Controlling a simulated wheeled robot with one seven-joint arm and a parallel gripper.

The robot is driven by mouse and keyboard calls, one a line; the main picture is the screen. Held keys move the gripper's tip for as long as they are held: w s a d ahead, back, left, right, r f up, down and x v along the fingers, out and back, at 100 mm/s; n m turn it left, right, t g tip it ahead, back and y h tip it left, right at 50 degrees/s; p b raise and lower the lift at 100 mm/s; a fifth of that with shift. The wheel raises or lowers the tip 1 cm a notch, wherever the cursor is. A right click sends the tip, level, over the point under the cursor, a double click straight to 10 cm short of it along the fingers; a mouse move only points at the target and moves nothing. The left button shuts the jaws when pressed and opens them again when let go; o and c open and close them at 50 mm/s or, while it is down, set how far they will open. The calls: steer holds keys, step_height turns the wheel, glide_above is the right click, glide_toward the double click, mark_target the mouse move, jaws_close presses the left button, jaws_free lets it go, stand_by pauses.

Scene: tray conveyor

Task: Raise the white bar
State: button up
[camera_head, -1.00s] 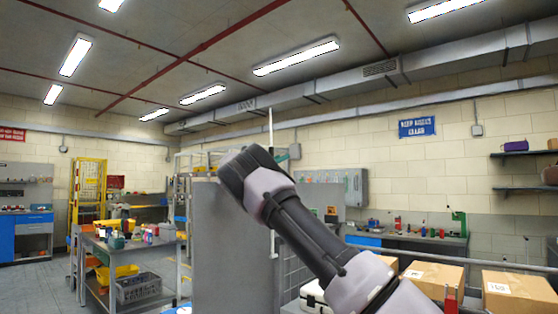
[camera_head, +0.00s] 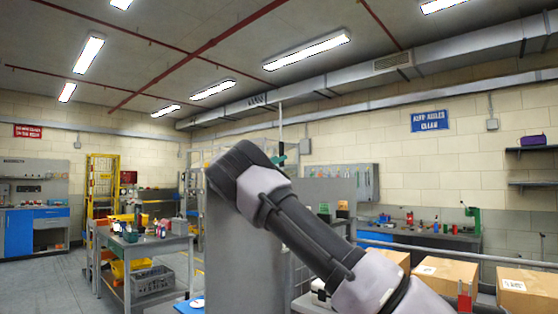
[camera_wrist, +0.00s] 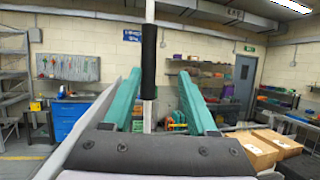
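The white bar (camera_wrist: 149,12) stands upright in the wrist view, with a black sleeve (camera_wrist: 148,62) around its middle part. Its thin upper end (camera_head: 281,120) shows in the head view above my arm; my arm and a grey panel hide much of the rest. My gripper (camera_wrist: 158,85) has two teal fingers, spread wide with the bar in line between them. The sleeve looks nearer the left finger, and a gap shows on the right. A bit of teal finger (camera_head: 279,159) shows beside the bar in the head view.
A grey panel (camera_head: 235,255) stands beneath my arm. Cardboard boxes (camera_head: 445,270) line the lower right. A workbench (camera_head: 170,245) with bins and bottles is at left. A back bench (camera_head: 425,237) runs along the wall. Floor is clear at far left.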

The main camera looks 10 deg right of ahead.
steer(key=v, duration=1.2)
steer(key=shift+a+f, duration=0.25)
steer(key=shift+a, duration=0.1)
stand_by(0.5)
steer(key=shift+s+d, duration=0.15)
steer(key=shift+d, duration=0.05)
stand_by(0.4)
